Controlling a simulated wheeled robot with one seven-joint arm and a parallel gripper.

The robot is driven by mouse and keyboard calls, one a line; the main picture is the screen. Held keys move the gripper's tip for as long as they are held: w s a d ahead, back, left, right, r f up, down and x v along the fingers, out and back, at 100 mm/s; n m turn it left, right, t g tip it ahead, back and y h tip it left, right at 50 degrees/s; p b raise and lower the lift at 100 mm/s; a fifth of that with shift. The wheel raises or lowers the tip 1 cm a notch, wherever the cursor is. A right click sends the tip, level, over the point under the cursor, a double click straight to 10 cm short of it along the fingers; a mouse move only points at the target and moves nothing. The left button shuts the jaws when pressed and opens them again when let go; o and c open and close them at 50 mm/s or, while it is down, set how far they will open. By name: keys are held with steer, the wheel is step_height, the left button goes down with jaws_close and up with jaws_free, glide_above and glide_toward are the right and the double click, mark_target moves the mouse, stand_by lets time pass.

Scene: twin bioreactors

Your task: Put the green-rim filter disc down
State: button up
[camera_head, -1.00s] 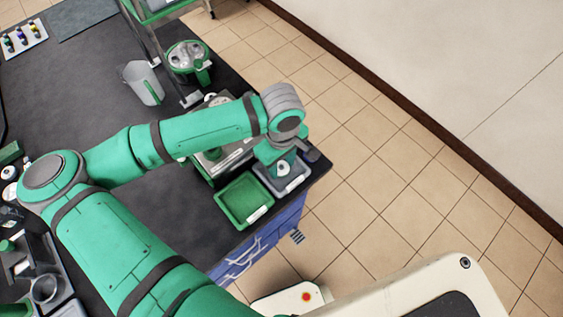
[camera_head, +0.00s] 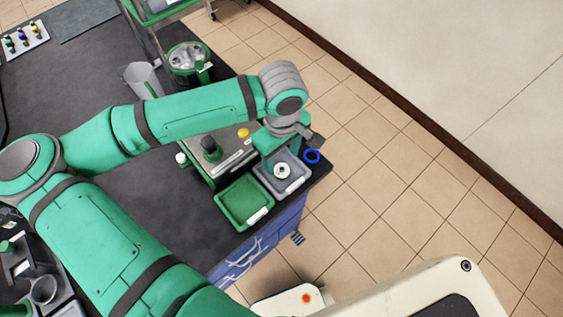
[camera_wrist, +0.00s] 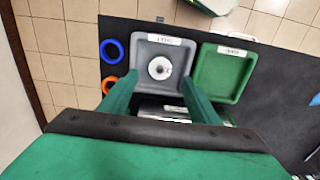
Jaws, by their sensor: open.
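A small white disc with a dark centre (camera_wrist: 159,68) lies flat in the grey tray (camera_wrist: 141,43). No green rim can be made out on it at this size. In the head view the disc (camera_head: 282,170) also shows inside the grey tray (camera_head: 299,180). My gripper (camera_wrist: 158,82) is open, with its two green fingers on either side of the disc's line of sight and nothing between them. In the head view my gripper (camera_head: 272,156) is above the back left part of the grey tray, apart from the disc.
A green tray (camera_head: 243,201) stands left of the grey one in the head view, empty. A blue ring (camera_wrist: 112,51) and an orange ring (camera_wrist: 109,84) lie beside the grey tray. A machine with a yellow knob (camera_head: 244,133) stands behind. The bench edge is close by.

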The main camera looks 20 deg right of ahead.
mark_target(282, 169)
step_height(282, 169, up, 6)
steer(key=shift+r, duration=0.25)
stand_by(0.6)
